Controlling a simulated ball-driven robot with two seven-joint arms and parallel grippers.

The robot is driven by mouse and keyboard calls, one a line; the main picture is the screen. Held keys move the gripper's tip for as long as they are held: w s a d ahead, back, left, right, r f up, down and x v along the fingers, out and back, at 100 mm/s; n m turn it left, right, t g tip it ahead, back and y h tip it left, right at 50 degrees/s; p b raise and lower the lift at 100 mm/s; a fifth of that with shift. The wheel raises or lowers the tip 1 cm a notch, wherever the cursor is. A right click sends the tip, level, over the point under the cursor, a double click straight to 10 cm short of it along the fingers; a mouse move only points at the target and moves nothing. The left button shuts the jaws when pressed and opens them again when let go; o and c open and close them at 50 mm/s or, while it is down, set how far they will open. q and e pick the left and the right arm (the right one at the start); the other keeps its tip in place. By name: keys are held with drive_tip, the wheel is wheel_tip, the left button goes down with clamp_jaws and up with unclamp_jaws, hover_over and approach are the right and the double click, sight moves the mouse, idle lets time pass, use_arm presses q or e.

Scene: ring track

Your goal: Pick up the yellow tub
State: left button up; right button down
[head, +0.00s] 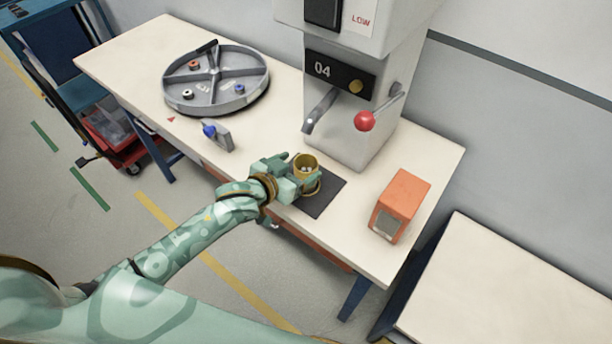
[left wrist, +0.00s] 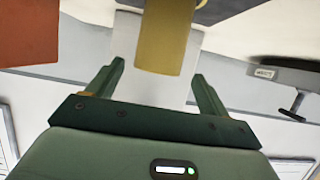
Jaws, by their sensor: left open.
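The yellow tub (head: 306,162) stands upright at the dark mat under the machine in the head view, with small pale things inside. It also shows in the left wrist view (left wrist: 168,38), at the top middle. My left gripper (head: 300,176) is open at the tub, one finger on each side of it in the head view. In the left wrist view the open fingers (left wrist: 157,75) have gaps beside the tub's yellow wall. I cannot tell how deep the tub sits between them. My right gripper is not in view.
The grey machine (head: 350,130) with a red-knobbed lever (head: 366,121) stands behind the mat (head: 325,197). An orange box (head: 402,200) stands to the right. A divided round tray (head: 217,78) and a small grey block with blue (head: 217,135) are to the left.

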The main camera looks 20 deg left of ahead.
sight(312, 159)
use_arm(q)
drive_tip(key=x, duration=0.3)
drive_tip(key=shift+w+d+f+b, duration=0.15)
drive_tip(key=shift+w+d+b, duration=0.1)
drive_tip(key=shift+d+b, duration=0.1)
drive_tip(key=shift+a, duration=0.1)
drive_tip(key=c, duration=1.5)
